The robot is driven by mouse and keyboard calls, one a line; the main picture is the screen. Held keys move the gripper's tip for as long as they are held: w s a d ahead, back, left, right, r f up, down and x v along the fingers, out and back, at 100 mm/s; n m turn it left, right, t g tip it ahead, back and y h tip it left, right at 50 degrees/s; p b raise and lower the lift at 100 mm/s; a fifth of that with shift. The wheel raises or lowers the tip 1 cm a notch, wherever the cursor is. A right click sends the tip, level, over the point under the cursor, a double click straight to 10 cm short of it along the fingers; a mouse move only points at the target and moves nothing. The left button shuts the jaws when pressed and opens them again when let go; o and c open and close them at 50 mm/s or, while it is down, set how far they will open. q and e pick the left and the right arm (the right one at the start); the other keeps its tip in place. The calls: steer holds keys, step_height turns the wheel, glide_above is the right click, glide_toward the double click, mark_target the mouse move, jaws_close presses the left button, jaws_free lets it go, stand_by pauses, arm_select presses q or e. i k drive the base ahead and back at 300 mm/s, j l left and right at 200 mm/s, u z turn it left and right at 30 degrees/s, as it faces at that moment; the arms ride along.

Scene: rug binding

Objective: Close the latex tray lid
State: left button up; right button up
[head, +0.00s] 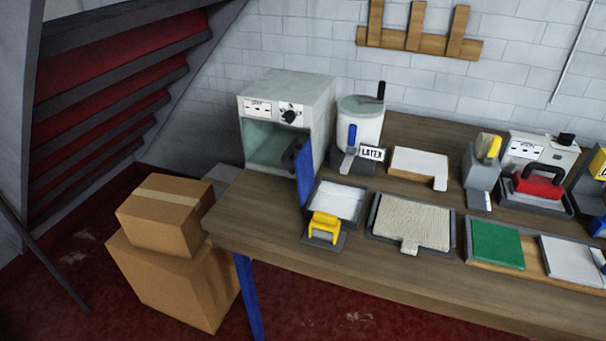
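A white pot with a grey-green top (361,104) stands at the back of the table, with a blue lever and a dark handle. A "LATEX" sign (372,153) is at its front right. In front of it is a small grey tray (350,186) with a white surface inside. A yellow handle-like piece (325,222) sits at its front edge. I cannot tell which part is the latex tray lid; no piece clearly stands raised as a lid. Neither of my grippers is in view.
A grey cabinet (310,97) with its blue door (305,178) open stands left of the pot. A beige mat (414,224) lies on a dark tray. Cardboard boxes (170,275) stand left of the wooden table (270,222).

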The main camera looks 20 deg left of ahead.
mark_target(303, 164)
steer(key=i+j+z, duration=0.2)
steer(key=j, duration=0.5)
steer(key=i+j+z, duration=0.2)
steer(key=j, duration=0.55)
steer(key=j+z, duration=0.15)
steer(key=j, duration=0.6)
steer(key=k, duration=0.05)
